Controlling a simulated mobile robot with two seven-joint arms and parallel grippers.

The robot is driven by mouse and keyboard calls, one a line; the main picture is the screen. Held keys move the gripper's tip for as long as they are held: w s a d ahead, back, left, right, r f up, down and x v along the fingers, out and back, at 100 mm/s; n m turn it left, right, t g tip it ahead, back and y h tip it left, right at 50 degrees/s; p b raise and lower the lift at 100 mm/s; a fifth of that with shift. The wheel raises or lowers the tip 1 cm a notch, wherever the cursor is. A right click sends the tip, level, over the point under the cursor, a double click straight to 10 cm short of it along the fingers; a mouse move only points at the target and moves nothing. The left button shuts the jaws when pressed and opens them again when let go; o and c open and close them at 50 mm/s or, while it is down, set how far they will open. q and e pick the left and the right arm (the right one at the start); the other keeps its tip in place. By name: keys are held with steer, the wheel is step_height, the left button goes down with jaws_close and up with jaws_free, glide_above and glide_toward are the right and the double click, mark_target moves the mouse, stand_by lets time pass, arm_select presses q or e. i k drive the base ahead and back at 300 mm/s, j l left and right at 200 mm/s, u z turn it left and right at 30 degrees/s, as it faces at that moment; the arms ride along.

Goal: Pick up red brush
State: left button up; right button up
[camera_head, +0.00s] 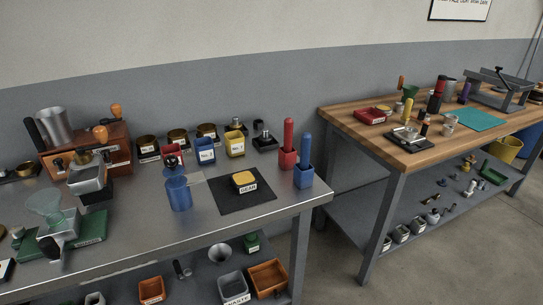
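The red brush (288,132) stands upright, handle up, in a small red square holder (287,159) near the right end of the metal table (125,240). Its lower end is hidden inside the holder. A blue brush (305,147) stands upright in a blue holder (303,177) just in front and to the right of it. Neither of my grippers shows in the head view.
A black mat (227,203) with a yellow "GEAR" block (244,181) lies left of the holders. A blue cup (179,193) stands further left. Labelled containers line the back. A wooden table (440,155) stands to the right, across a floor gap.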

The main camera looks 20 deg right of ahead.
mark_target(287, 124)
steer(key=l+u, duration=0.25)
steer(key=l, duration=0.3)
steer(key=l+u, duration=0.25)
steer(key=l, duration=0.3)
steer(key=k+l+u, duration=0.25)
steer(key=l, duration=0.25)
steer(key=i, duration=0.1)
